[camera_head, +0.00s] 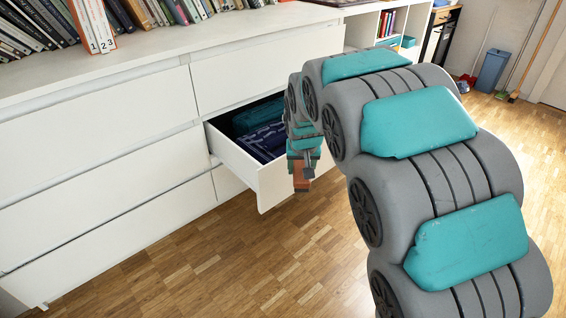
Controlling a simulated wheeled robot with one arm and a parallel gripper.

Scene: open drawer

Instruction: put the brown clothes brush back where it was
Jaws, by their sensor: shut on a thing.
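The brown clothes brush (299,173) shows as a small orange-brown piece at the end of my arm; my gripper hides part of it. My gripper (303,168) is shut on it and holds it at the right end of the open drawer's front, as seen in the picture. I cannot tell whether the brush touches the drawer. The open drawer (235,157) holds dark blue patterned cloth (262,143) and dark teal cloth (257,115). My arm hides the drawer's right side.
The white dresser (100,115) has its other drawers shut. Books (40,25) stand on its top (160,48). A shelf unit (365,28) stands behind my arm. A blue bin (492,70) and brooms are at the far right. The wooden floor (240,262) in front is clear.

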